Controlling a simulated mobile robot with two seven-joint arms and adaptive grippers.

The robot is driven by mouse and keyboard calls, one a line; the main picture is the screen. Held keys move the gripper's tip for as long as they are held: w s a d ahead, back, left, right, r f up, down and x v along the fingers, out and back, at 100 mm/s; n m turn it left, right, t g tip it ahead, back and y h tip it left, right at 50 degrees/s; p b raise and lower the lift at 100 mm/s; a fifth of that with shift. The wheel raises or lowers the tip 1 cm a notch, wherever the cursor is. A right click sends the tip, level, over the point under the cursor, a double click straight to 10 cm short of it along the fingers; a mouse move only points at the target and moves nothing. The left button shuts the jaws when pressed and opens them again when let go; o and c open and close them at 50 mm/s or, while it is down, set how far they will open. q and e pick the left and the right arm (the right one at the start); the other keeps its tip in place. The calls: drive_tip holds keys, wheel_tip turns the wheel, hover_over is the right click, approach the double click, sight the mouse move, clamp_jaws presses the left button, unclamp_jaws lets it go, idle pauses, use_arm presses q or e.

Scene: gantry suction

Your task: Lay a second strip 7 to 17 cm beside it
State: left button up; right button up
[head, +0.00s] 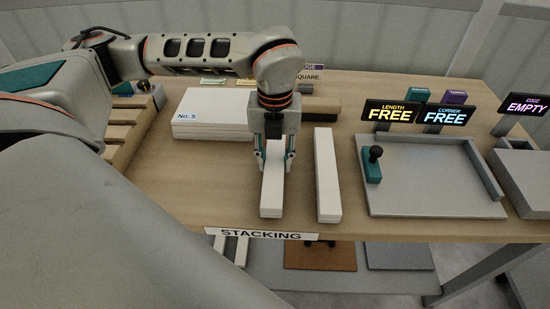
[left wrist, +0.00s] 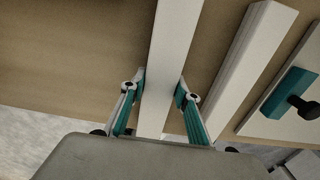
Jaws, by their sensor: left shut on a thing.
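A white strip (head: 327,176) lies on the wooden table, its long side running from front to back. A second white strip (head: 272,194) lies to its left, roughly parallel, with a narrow band of bare wood between them. My left gripper (head: 275,165) is shut on this second strip from above, one finger on each long side. In the left wrist view the held strip (left wrist: 172,45) runs between the teal-padded fingers, and the other strip (left wrist: 245,60) is to its right. I cannot tell whether the held strip touches the table. My right gripper is not in view.
A stack of white boards (head: 212,125) marked No. 5 stands at the back left. A grey tray (head: 430,205) with a teal, black-knobbed block (head: 371,165) is to the right. Display signs (head: 391,112) stand behind it. The STACKING label (head: 262,234) marks the front edge.

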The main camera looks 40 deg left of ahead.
use_arm(q)
drive_tip(key=shift+f+b, duration=0.3)
drive_tip(key=shift+f, duration=0.25)
idle(0.4)
drive_tip(key=o, duration=1.4)
wheel_tip(320, 180, up, 12)
